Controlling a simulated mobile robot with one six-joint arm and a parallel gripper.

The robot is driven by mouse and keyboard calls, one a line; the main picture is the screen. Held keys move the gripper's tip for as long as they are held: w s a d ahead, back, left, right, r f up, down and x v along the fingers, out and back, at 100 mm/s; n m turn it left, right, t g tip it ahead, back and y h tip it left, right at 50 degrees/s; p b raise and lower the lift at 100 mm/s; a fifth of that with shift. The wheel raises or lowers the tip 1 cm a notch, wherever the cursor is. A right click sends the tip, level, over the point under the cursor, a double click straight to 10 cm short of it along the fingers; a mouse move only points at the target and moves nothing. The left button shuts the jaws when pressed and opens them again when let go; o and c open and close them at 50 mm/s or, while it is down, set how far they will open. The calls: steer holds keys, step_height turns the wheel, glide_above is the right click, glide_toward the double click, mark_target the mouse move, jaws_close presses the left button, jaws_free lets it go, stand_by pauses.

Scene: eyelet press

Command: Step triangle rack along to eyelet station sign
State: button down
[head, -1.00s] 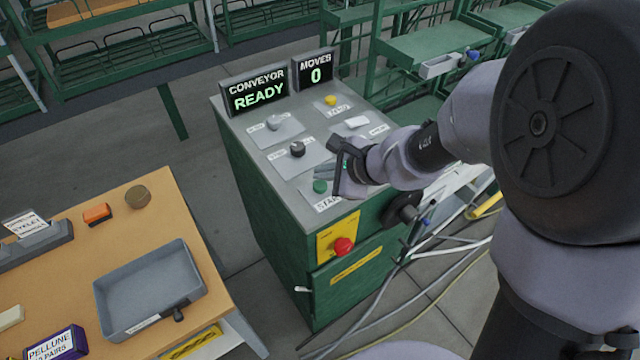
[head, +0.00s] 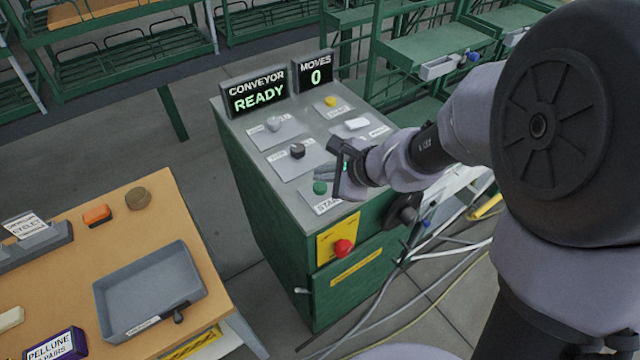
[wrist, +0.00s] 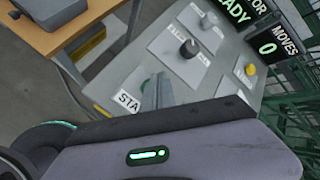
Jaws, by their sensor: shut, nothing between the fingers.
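A green control cabinet (head: 270,215) carries a display reading CONVEYOR READY (head: 257,91) and one reading MOVES 0 (head: 315,70). The fingers also show in the wrist view (wrist: 155,92), over the START label (wrist: 128,102). A card reading EYELET (head: 27,225) stands on the table. I cannot tell which rack is the triangle rack.
A red stop button (head: 343,247) sits on the cabinet front. The wooden table (head: 150,215) at left holds a grey tray (head: 150,290), an orange block and a purple box. Green racks (head: 130,50) stand behind. Cables (head: 400,290) lie on the floor at right.

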steer(key=shift+f, duration=0.1)
stand_by(0.6)
steer(key=shift+f+b, duration=0.3)
steer(key=shift+b, duration=0.3)
